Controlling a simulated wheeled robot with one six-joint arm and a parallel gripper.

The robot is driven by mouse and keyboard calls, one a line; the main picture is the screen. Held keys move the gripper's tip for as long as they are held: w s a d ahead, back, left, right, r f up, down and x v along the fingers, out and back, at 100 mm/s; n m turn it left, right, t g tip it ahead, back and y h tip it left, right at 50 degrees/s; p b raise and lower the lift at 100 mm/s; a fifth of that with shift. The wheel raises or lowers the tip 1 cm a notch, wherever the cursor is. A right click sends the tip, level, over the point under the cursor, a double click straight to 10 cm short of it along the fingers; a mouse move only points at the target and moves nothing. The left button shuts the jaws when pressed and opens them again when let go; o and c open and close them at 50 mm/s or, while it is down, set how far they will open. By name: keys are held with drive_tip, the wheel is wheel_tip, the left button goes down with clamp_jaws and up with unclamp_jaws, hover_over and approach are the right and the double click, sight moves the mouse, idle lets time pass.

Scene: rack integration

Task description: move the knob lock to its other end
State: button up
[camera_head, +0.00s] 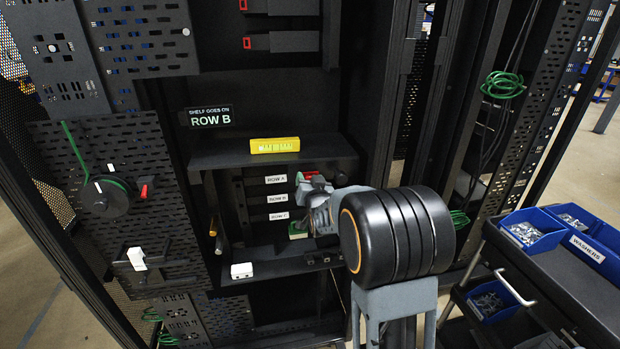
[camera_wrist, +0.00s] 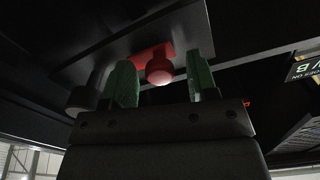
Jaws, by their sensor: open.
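In the wrist view, a red knob lock (camera_wrist: 160,68) has a rounded knob on a red base, set on a dark panel. My open gripper (camera_wrist: 163,84) has one green finger to the left of the knob and one to the right, with gaps on both sides. In the head view, my arm reaches into the rack bay under the shelf. My gripper is largely hidden there, and I cannot make out the knob lock for certain.
A shelf (camera_head: 225,157) with a yellow level (camera_head: 275,145) on it overhangs the bay. Labelled row units (camera_head: 277,198) sit behind my arm. A white block (camera_head: 242,270) is on the lower ledge. A cart with blue bins (camera_head: 532,232) stands at the right.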

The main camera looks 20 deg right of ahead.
drive_tip(key=shift+w, duration=0.4)
clamp_jaws()
idle(0.4)
drive_tip(key=shift+d, duration=0.1)
